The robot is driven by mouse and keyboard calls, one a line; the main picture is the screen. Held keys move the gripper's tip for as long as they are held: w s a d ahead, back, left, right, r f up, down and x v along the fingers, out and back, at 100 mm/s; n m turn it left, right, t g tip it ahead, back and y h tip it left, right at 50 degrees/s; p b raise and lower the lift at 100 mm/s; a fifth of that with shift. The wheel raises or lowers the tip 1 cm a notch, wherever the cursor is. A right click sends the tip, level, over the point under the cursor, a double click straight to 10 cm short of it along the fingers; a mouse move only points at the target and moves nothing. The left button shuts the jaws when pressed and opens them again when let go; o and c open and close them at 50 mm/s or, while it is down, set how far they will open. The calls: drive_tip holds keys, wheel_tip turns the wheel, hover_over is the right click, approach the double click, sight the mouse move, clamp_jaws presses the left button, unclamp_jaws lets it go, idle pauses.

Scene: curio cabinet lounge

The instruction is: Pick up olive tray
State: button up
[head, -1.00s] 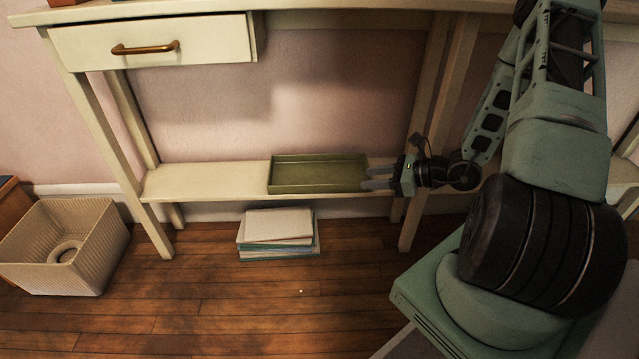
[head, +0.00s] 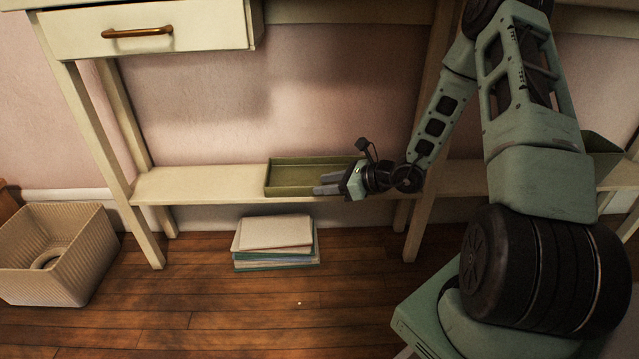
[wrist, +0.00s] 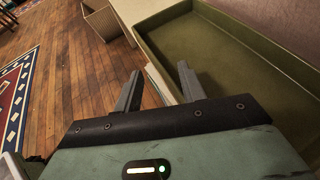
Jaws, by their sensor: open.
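The olive tray (head: 295,176) lies flat on the low cream shelf (head: 200,184) under the drawer. My gripper (head: 322,184) is at the tray's right front part in the head view, its fingers pointing left. In the wrist view, the open fingers (wrist: 158,92) are apart with nothing between them. The tray (wrist: 235,60) fills the upper right there, with its near wall beside the right finger. I cannot tell whether that finger touches the tray. My gripper hides the tray's right front corner in the head view.
A stack of books (head: 276,243) lies on the wooden floor below the shelf. A ribbed beige bin (head: 55,255) stands at the left. Table legs (head: 428,150) frame the shelf. The shelf left of the tray is bare. A patterned rug (wrist: 18,95) shows in the wrist view.

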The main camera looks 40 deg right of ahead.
drive_tip(key=b+x, duration=0.1)
drive_tip(key=x, duration=0.2)
clamp_jaws()
